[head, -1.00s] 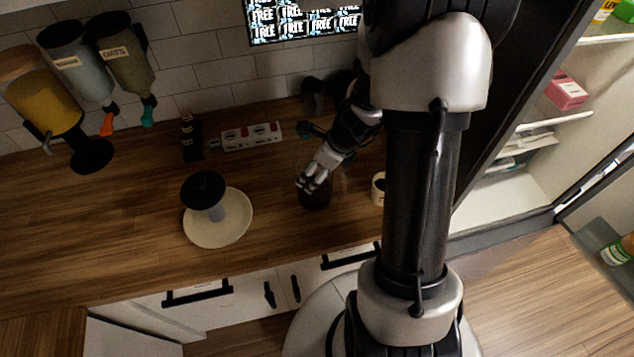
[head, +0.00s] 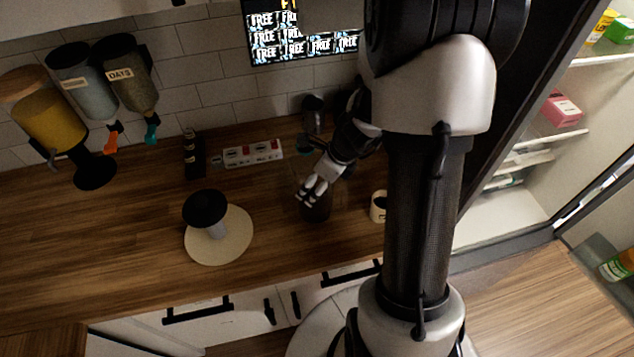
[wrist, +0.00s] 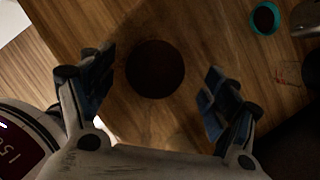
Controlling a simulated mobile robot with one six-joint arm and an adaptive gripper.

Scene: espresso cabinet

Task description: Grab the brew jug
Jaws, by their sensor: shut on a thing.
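The brew jug (head: 317,211) is dark and stands out little against the wooden counter in the head view. My gripper (head: 308,191) is at its upper part and hides some of it. In the wrist view, the jug's dark round content (wrist: 155,68) lies between my two fingers (wrist: 158,64), with a finger on each side. The clear wall around it barely shows. My gripper is shut on the jug. I cannot tell whether the jug's base touches the counter.
A white cup (head: 378,206) stands just right of the jug. A pale round plate (head: 236,246) with a black-topped grinder-like item (head: 206,212) is at left. The counter's front left is clear.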

